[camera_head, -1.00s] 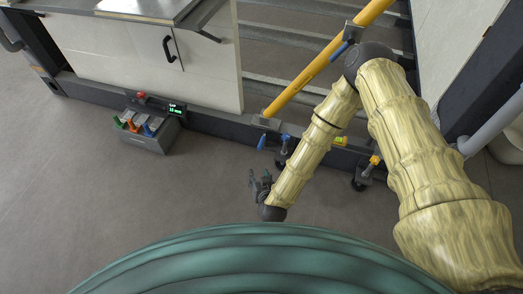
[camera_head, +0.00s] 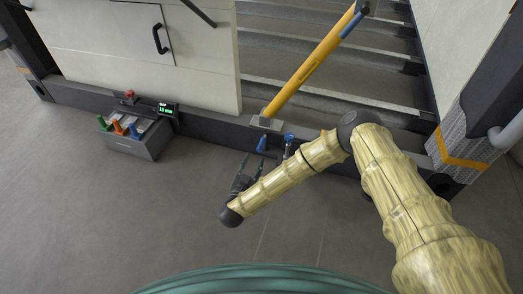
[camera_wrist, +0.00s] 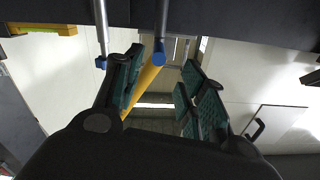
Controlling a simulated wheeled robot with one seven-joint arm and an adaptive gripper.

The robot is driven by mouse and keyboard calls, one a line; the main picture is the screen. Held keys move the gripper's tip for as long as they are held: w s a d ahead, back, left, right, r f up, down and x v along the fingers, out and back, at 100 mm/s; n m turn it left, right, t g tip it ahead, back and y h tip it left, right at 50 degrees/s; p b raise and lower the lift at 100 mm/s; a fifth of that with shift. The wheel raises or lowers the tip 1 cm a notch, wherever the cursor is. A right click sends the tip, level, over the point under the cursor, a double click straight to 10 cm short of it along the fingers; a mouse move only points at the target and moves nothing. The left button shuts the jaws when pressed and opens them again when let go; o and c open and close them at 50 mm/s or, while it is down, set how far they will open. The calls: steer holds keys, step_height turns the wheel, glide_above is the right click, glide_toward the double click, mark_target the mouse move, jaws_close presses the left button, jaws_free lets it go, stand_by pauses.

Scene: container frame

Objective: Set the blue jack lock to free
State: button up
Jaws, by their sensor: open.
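Two blue parts show at the frame's lower beam: a blue handle (camera_head: 262,143) hanging below the pole's foot, and a blue-topped jack part (camera_head: 289,138) just right of it. I cannot tell which one is the lock, or its setting. My gripper (camera_head: 243,161) is below and left of them, fingers pointing toward the beam. In the wrist view my gripper (camera_wrist: 162,64) is open and empty. A blue-tipped rod (camera_wrist: 160,54) appears between its fingertips, but contact cannot be told. A second blue-tipped rod (camera_wrist: 101,62) shows left of the fingers. My forearm hides part of the jack area.
A yellow pole (camera_head: 312,66) slants up from the dark beam (camera_head: 205,125). A grey box (camera_head: 135,143) with green, orange and blue handles stands on the floor at left, near a lit display (camera_head: 165,108). The floor (camera_head: 130,210) in front is clear.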

mark_target(262, 144)
steer(key=b+x, duration=0.4)
steer(key=x, duration=0.5)
steer(key=shift+d+f+b, duration=0.2)
steer(key=shift+d+b, duration=0.05)
steer(key=shift+b, duration=0.1)
steer(key=shift+b+x, duration=0.3)
steer(key=shift+x, duration=0.6)
steer(key=shift+r, duration=0.2)
jaws_close()
